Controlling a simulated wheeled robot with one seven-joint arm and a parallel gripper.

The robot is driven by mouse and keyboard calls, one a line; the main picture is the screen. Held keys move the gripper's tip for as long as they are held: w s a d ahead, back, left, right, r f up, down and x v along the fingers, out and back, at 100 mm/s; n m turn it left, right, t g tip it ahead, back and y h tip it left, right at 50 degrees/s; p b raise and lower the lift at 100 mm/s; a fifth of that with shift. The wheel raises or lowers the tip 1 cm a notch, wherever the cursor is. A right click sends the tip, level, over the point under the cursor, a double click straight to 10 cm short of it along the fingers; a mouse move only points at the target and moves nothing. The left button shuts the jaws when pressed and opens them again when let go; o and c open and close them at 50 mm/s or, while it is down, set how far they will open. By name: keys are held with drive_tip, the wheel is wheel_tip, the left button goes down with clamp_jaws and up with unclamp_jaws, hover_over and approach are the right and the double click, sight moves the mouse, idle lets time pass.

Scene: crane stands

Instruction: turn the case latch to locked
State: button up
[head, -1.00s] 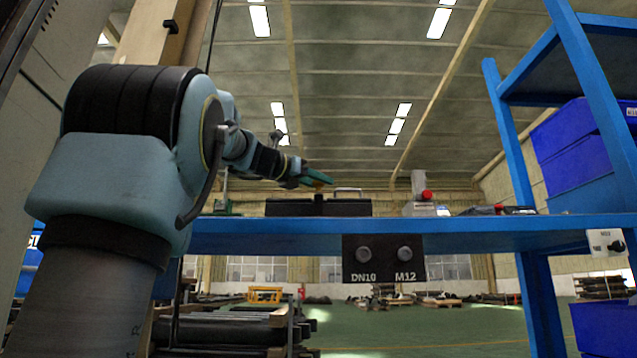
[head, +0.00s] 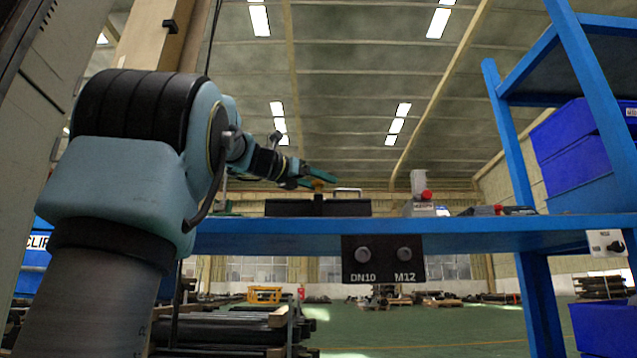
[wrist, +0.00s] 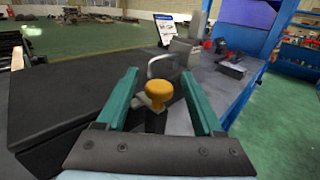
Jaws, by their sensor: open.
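The black case (head: 345,207) lies on the blue bench; in the wrist view its broad dark lid (wrist: 70,95) fills the left. The latch has a yellow-orange knob (wrist: 158,90) on a pale plate at the case, and the knob shows small in the head view (head: 318,184). My gripper (wrist: 160,88) has its two green fingers apart, one on each side of the knob with gaps showing. In the head view my gripper (head: 318,179) is at the case's top. The latch's lower part is partly hidden, and I cannot read its locked mark.
A metal handle loop (wrist: 163,66) stands just beyond the knob. A grey device with a red button (head: 426,196) and tools (head: 500,210) lie further right on the bench (head: 470,227). A blue rack post (head: 515,150) rises at the right.

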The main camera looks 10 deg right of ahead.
drive_tip(key=p+v, duration=0.2)
drive_tip(key=v, duration=0.8)
drive_tip(key=shift+s+a+p, duration=0.3)
drive_tip(key=shift+s, duration=0.05)
